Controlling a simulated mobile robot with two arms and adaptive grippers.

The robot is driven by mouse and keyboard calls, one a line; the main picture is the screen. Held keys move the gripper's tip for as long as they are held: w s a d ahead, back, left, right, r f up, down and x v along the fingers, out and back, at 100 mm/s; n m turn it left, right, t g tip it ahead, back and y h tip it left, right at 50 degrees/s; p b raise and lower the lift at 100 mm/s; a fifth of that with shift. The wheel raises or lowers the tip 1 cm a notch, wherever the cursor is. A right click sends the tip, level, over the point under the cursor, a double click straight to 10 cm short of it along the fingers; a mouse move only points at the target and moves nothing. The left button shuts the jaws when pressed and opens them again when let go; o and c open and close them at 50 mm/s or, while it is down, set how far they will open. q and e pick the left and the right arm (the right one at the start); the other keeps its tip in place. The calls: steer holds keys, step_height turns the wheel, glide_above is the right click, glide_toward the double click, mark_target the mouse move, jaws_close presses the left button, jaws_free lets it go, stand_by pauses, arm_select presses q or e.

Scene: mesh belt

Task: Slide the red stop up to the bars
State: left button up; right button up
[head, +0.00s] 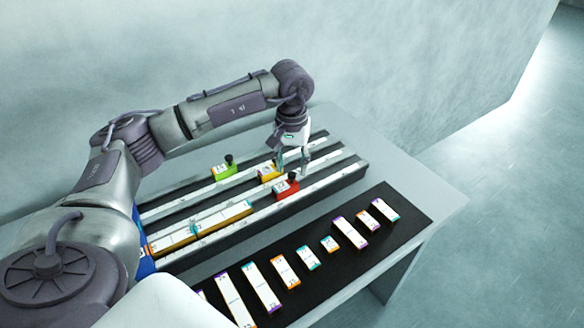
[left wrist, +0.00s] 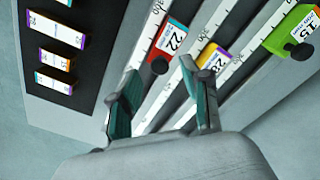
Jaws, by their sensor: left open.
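The red stop (head: 287,188), with a white label and a black knob, sits on the front lane of the belt rack. It also shows in the left wrist view (left wrist: 172,38), labelled 22. White-topped bars with yellow-orange sides (head: 221,215) lie end to end to its left, with a gap between them and the stop. My left gripper (head: 293,161) is open and empty, pointing down above the rack just behind the red stop. In the left wrist view its two fingers (left wrist: 163,105) are apart, with the red stop beyond them. My right gripper is not in view.
A yellow stop (head: 267,172) stands close behind the red one, and a green stop (head: 224,171) farther back left. White scale strips run along the lanes. A black mat (head: 385,236) in front holds several loose white-topped pieces. The table's right end (head: 440,195) is clear.

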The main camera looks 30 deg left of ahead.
arm_select(q)
steer(key=shift+f, duration=1.1)
jaws_close()
